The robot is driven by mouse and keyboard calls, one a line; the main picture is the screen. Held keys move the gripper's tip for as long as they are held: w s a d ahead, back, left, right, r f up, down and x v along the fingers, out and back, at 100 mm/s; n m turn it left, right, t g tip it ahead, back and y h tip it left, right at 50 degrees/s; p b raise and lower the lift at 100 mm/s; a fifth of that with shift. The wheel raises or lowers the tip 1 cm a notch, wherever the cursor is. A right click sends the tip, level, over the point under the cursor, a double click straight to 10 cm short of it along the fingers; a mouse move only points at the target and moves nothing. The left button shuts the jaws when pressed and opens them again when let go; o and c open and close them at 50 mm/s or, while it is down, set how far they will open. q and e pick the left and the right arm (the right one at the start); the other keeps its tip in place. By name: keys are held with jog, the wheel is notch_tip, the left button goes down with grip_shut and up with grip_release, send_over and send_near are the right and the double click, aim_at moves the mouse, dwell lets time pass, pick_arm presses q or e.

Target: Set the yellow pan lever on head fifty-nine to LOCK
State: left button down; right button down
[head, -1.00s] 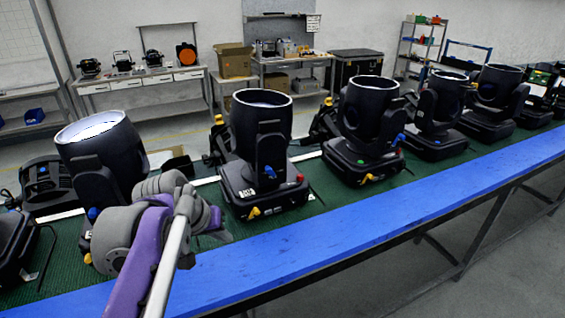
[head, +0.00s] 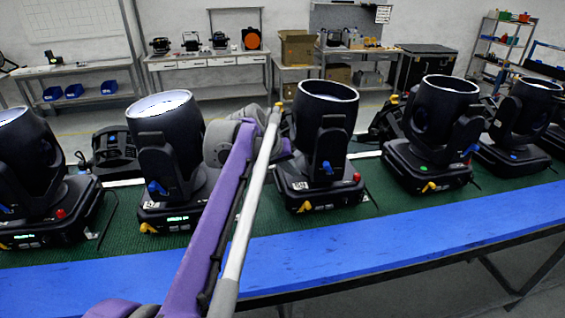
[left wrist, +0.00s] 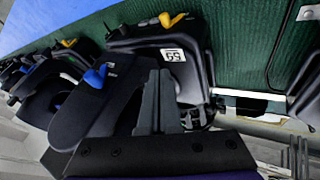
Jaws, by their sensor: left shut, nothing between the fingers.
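In the left wrist view, a black moving head (left wrist: 120,110) carries a white label reading 59 (left wrist: 172,55). Its yellow lever (left wrist: 172,19) sits on the base edge beside the label, and a blue lever (left wrist: 95,75) on its arm. In the head view this appears to be the centre head (head: 325,115), with a yellow lever (head: 304,207) low on its front; its label is unreadable there. My left gripper (left wrist: 158,100) is shut and empty, over the head and apart from the yellow lever. In the head view its fingertips are hidden behind my arm. My right gripper is not in view.
Similar heads stand to the left (head: 165,135) and right (head: 437,125) on the green mat (head: 245,218). The blue front strip (head: 400,237) is clear. Benches with boxes (head: 297,48) stand behind.

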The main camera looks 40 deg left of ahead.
aim_at(318, 175)
pick_arm(q)
jog(key=shift+w+d+r, duration=0.15)
jog(key=shift+w+d, duration=0.95)
jog(key=shift+d, duration=0.15)
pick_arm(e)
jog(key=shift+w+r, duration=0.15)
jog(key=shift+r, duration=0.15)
pick_arm(q)
jog(key=shift+w+d+r+p, duration=0.1)
jog(key=shift+d+p, duration=0.2)
jog(key=shift+d, duration=0.15)
jog(key=shift+w+d+r+p, duration=0.1)
jog(key=shift+d+p, duration=0.2)
jog(key=shift+d, duration=0.15)
jog(key=shift+w+d, duration=0.2)
jog(key=shift+d, duration=0.05)
jog(key=shift+f, duration=0.2)
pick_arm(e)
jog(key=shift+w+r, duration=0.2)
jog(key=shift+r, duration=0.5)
pick_arm(q)
jog(key=shift+s+a, duration=0.15)
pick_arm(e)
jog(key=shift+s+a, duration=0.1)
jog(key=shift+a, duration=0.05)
